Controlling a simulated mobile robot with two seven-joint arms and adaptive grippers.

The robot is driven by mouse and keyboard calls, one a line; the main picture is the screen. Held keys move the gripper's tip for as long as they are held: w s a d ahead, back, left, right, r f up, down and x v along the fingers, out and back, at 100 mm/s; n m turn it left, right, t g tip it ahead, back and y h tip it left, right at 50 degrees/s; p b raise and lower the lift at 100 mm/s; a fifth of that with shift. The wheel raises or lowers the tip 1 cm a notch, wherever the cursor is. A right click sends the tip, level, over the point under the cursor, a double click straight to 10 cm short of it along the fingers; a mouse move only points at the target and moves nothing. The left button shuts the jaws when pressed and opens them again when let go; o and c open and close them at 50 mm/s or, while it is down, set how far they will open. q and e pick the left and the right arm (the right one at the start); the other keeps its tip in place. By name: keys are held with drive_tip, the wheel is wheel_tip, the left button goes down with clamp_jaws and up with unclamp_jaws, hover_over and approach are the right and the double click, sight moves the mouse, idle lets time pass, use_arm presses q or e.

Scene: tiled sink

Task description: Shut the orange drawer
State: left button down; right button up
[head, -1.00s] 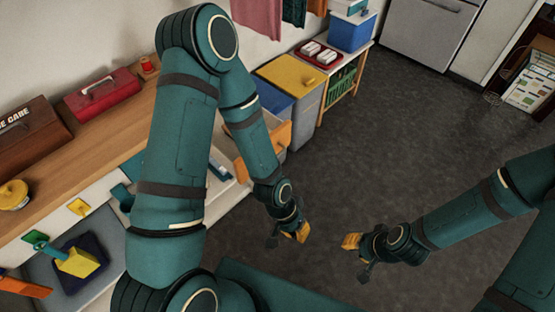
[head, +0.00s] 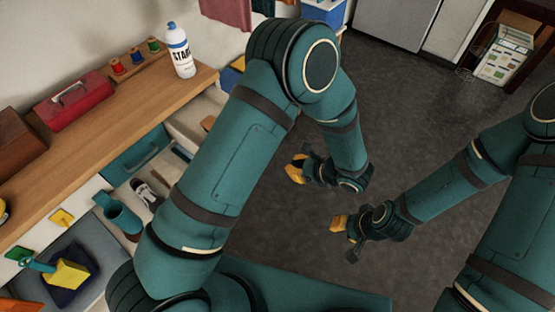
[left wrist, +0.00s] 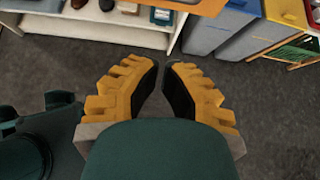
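The orange drawer stands pulled out at the counter; in the left wrist view its orange front (left wrist: 188,6) shows at the top edge. In the head view my left arm hides its front; only a pale inner part (head: 184,118) of what seems to be this drawer shows. My left gripper (head: 294,170) is over the floor, right of the drawer and apart from it. In the left wrist view its fingertips (left wrist: 161,66) nearly meet, with nothing between them. My right gripper (head: 337,222) is over open floor, its fingers apparently together, empty.
The wooden counter (head: 110,112) carries a white bottle (head: 180,52), thread spools and a red toolbox (head: 74,102). A teal drawer front (head: 138,152) and a teal handled piece (head: 122,218) are nearer. Grey bins (left wrist: 205,35) stand beyond the drawer.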

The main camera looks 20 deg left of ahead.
use_arm(q)
drive_tip(key=a+r+b+x, duration=0.1)
drive_tip(key=r+x, duration=0.1)
drive_tip(key=x, duration=1)
drive_tip(key=shift+w+a, duration=0.3)
drive_tip(key=shift+a, duration=0.1)
use_arm(e)
drive_tip(key=shift+s+f, duration=0.1)
drive_tip(key=shift+f, duration=0.5)
use_arm(q)
drive_tip(key=shift+r, duration=0.1)
use_arm(e)
drive_tip(key=shift+a, duration=0.1)
